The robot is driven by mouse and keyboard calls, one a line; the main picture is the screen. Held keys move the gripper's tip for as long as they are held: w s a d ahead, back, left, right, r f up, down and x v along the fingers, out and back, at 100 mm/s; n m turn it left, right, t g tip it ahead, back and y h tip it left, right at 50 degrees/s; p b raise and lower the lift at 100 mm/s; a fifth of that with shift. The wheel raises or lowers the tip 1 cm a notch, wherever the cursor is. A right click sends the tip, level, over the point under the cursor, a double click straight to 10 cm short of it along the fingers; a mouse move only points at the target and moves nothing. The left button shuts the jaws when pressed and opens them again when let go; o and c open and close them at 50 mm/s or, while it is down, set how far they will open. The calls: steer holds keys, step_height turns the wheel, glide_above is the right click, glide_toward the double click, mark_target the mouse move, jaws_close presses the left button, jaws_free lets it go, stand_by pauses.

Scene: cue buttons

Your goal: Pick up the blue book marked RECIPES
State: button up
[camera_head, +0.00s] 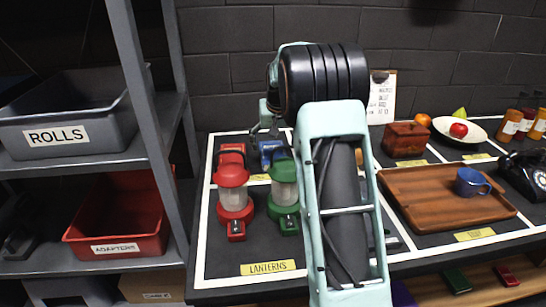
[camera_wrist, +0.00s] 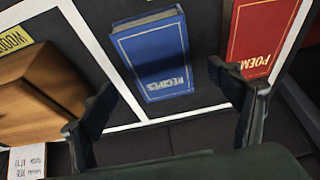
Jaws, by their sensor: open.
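The blue book (camera_wrist: 150,60) marked RECIPES lies on the dark table in the wrist view, its lettering upside down there. A blue patch behind the green lantern in the head view (camera_head: 271,147) looks like the same book, mostly hidden by the lantern and my arm. My gripper (camera_wrist: 161,78) is open and empty. Its fingers appear on either side of the book's near part; I cannot tell how high above it they are. In the head view my gripper is largely hidden behind my arm.
A red book (camera_wrist: 258,38) lies to the right of the blue one, close to the right finger. A wooden block (camera_wrist: 40,90) sits at left. The red lantern (camera_head: 234,190) and green lantern (camera_head: 284,196) stand in front. A wooden tray (camera_head: 425,205) is at right.

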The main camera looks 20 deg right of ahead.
mark_target(273, 149)
steer(key=x, duration=0.4)
steer(key=shift+w, duration=0.1)
steer(key=shift+c, duration=0.7)
steer(key=shift+r, duration=0.1)
steer(key=c, duration=1.3)
steer(key=shift+c, duration=0.2)
